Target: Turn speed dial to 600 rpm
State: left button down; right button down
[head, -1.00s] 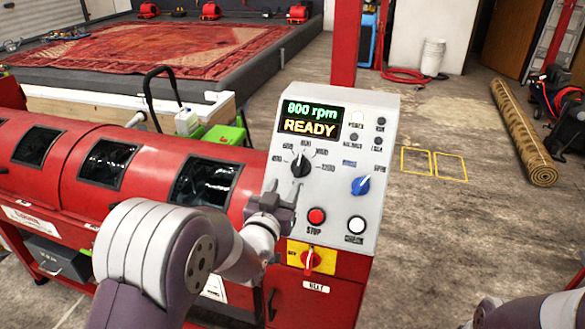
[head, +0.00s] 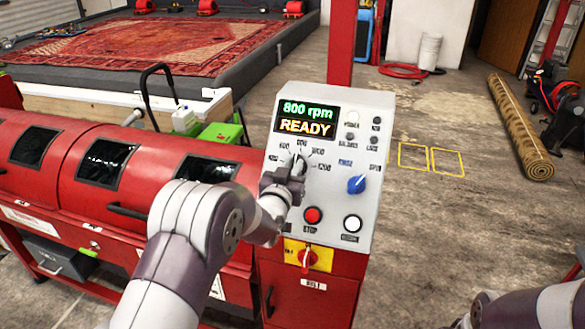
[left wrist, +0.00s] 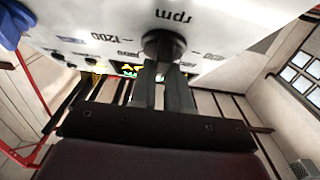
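The grey control panel (head: 342,232) tilts up at the right end of the red machine. Its display (head: 306,117) reads "800 rpm" and "READY". The dark round speed dial (left wrist: 163,44) shows in the left wrist view, ringed by number labels that are partly hidden. My left gripper (head: 286,170) is at the dial and covers most of it in the head view. In the left wrist view my left fingers (left wrist: 162,84) are close together with a narrow gap, their tips at the dial, apparently shut on its grip. My right gripper is out of view.
A blue knob (head: 356,185) is right of the dial. Below are a red stop button (head: 313,215), a white button (head: 352,223) and a red switch on a yellow plate (head: 307,258). A rolled rug (head: 520,128) lies on the floor at right.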

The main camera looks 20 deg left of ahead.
pick_arm(q)
jog(key=n+y+b, duration=0.1)
jog(key=n, duration=0.1)
jog(key=shift+d+f+n+y+b, duration=0.1)
jog(key=shift+d+n+y+b, duration=0.05)
jog(key=shift+n+y+b, duration=0.2)
jog(key=n+y, duration=0.2)
jog(key=n, duration=0.1)
jog(key=shift+d+g, duration=0.1)
jog(key=shift+g, duration=0.3)
jog(key=shift+r+n+y, duration=0.2)
jog(key=shift+n+y, duration=0.55)
jog(key=shift+n, duration=0.2)
jog(key=shift+n+g+y+p, duration=0.5)
jog(key=shift+n+g+y, duration=0.3)
jog(key=shift+n, duration=0.6)
jog(key=c, duration=1.1)
grip_release()
